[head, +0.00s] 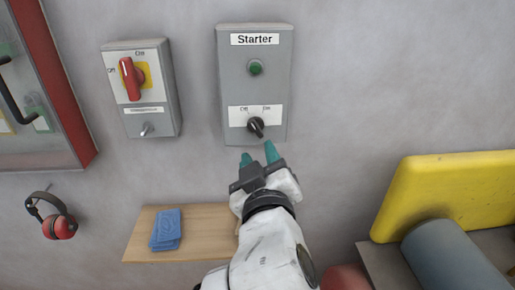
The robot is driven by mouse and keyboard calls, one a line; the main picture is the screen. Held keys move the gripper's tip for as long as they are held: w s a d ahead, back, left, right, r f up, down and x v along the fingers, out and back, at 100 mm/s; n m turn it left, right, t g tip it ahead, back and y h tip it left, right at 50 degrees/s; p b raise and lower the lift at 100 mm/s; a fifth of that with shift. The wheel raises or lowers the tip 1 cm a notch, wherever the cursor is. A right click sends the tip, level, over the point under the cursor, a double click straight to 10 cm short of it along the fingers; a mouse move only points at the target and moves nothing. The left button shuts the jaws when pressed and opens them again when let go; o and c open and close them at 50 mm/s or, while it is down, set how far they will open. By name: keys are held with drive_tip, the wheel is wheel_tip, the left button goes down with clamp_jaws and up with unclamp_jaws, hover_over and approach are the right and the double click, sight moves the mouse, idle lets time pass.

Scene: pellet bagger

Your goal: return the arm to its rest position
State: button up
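My arm (268,238) reaches up from the bottom of the head view, white with dark joints. My gripper (259,156) has two teal fingertips with a gap between them, and nothing shows between them. It is just below the black knob (256,127) on the grey Starter box (281,88). The right fingertip is close to the knob; I cannot tell whether they touch. The knob sits under Off and On labels, its pointer tilted. A green button (255,67) is above it.
A grey switch box (168,112) with a red handle (130,78) is to the left. A wooden shelf (205,222) holds blue cloths (166,229). Ear muffs (59,225) hang at lower left. A yellow block (445,195) and a grey cylinder (455,258) are at right.

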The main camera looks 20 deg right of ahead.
drive_tip(key=shift+v, duration=1.05)
drive_tip(key=s+d+f+m+g+y, duration=0.1)
drive_tip(key=s+d+f+g, duration=0.2)
drive_tip(key=f, duration=0.5)
drive_tip(key=s+d+f+g, duration=0.2)
drive_tip(key=d+f+g, duration=0.15)
drive_tip(key=f, duration=0.45)
drive_tip(key=s+d+f+m+g+y, duration=0.1)
drive_tip(key=s+d+f+g, duration=0.2)
drive_tip(key=f, duration=0.5)
drive_tip(key=s+d+f+g+y, duration=0.1)
drive_tip(key=s+f+g, duration=0.2)
drive_tip(key=s+f, duration=0.4)
drive_tip(key=s+d+f+m+g+y, duration=0.1)
drive_tip(key=s+f+g+y, duration=0.1)
drive_tip(key=s+f, duration=0.6)
drive_tip(key=s+g, duration=0.1)
drive_tip(key=s, duration=0.3)
drive_tip(key=shift+s+g, duration=0.3)
drive_tip(key=shift+g, duration=0.05)
